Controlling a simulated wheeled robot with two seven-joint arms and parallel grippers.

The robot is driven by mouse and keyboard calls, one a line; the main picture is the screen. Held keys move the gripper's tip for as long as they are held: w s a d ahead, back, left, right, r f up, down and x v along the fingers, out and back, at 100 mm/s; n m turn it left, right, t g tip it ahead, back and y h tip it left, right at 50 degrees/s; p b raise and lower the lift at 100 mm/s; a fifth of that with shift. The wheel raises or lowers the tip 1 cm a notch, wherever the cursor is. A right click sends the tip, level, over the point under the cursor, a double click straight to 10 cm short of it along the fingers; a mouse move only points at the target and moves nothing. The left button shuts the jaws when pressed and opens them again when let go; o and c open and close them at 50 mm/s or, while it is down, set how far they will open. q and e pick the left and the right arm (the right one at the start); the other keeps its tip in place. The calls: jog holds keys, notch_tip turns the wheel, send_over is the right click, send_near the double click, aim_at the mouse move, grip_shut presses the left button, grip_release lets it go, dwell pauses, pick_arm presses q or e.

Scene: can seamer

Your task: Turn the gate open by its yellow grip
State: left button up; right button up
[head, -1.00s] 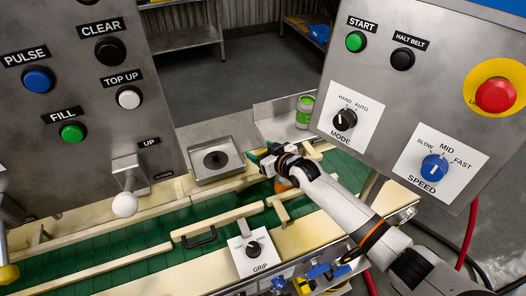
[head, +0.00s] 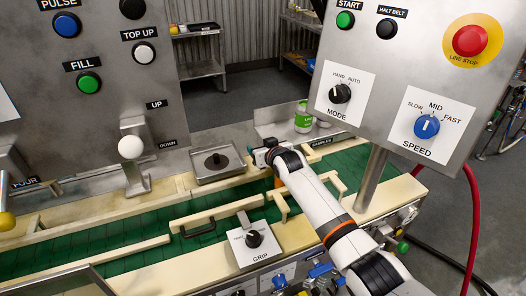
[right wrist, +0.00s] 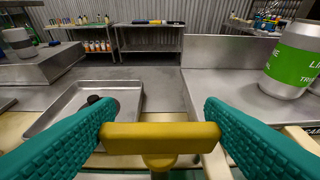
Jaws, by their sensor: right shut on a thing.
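The yellow grip (right wrist: 160,136) is a short bar on a post, low in the middle of the right wrist view. The teal finger pads of my right gripper (head: 259,156) touch it at both ends, so the gripper is shut on it. In the head view the gripper and forearm cover the grip. An orange part (head: 278,182) shows just below the gripper, beside the green belt (head: 110,233). The gate itself cannot be made out clearly behind my arm.
A square metal tray with a dark knob (head: 217,175) lies left of my right gripper. A green-and-silver can (head: 303,117) stands behind it on a metal shelf. Cream guide rails (head: 216,212) line the belt. The control panel (head: 385,60) hangs above my forearm.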

jog(key=o, duration=1.4)
jog(key=shift+s+d+r, duration=0.1)
jog(key=shift+s+r, duration=0.05)
jog(key=shift+s, duration=0.15)
pick_arm(q)
jog(key=shift+s+f+b, duration=0.25)
jog(key=shift+f+b, duration=0.25)
pick_arm(e)
jog(key=v, duration=1.1)
jog(key=shift+s+d, duration=0.1)
jog(key=shift+d, duration=0.1)
